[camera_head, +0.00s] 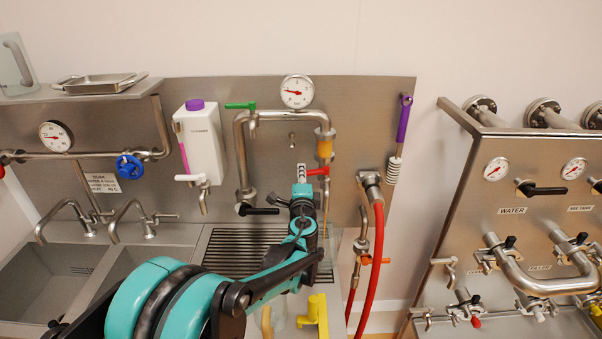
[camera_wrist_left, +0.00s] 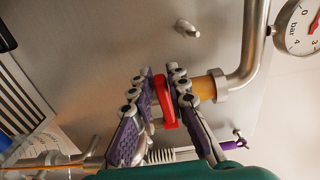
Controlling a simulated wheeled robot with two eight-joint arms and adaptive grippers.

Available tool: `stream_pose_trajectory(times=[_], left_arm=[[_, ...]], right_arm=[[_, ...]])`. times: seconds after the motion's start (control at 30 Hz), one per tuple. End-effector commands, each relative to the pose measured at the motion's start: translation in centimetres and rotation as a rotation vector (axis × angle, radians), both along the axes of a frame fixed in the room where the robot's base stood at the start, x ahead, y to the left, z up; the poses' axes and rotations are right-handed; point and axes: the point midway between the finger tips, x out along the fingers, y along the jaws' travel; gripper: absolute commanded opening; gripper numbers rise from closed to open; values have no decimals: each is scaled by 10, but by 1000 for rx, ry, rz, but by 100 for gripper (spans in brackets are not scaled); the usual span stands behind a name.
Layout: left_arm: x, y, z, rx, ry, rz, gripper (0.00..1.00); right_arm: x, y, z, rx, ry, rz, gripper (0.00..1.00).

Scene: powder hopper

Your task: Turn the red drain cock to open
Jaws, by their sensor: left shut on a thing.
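The red drain cock (camera_head: 319,171) sits on the pipe below an amber section (camera_head: 324,148), right of centre in the head view. Its lever lies roughly level there, pointing left from the pipe. My left gripper (camera_head: 302,189) is at the lever, its teal arm coming up from below. In the left wrist view the red lever (camera_wrist_left: 165,103) lies between the two purple-padded fingers (camera_wrist_left: 163,88), which are shut on it. A thin orange-brown streak (camera_head: 326,216) runs down below the cock. My right gripper is not in view.
A pressure gauge (camera_head: 297,91) and a green lever (camera_head: 240,106) are above. A black-handled valve (camera_head: 258,210) is close on the left. A red hose (camera_head: 370,265) hangs on the right. A drain grate (camera_head: 235,247) and a yellow fitting (camera_head: 314,316) are below.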

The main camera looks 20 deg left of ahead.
Motion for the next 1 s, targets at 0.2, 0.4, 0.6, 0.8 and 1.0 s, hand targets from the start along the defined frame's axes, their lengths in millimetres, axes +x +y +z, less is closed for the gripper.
stream_pose_trajectory(times=[0.2, 0.4, 0.6, 0.8, 1.0], left_arm=[[0, -2, 0, -1, 0, -5, 0], [-9, -10, -1, -1, 0, -7, 0], [-14, -14, -1, -1, 0, -7, 0], [-14, -14, -1, -1, 0, -8, 0], [-21, -24, -1, -1, 0, -10, 0]], right_arm=[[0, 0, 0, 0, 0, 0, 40], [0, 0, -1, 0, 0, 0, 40], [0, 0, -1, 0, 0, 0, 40], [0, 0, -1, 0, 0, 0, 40], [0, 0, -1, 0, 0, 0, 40]])
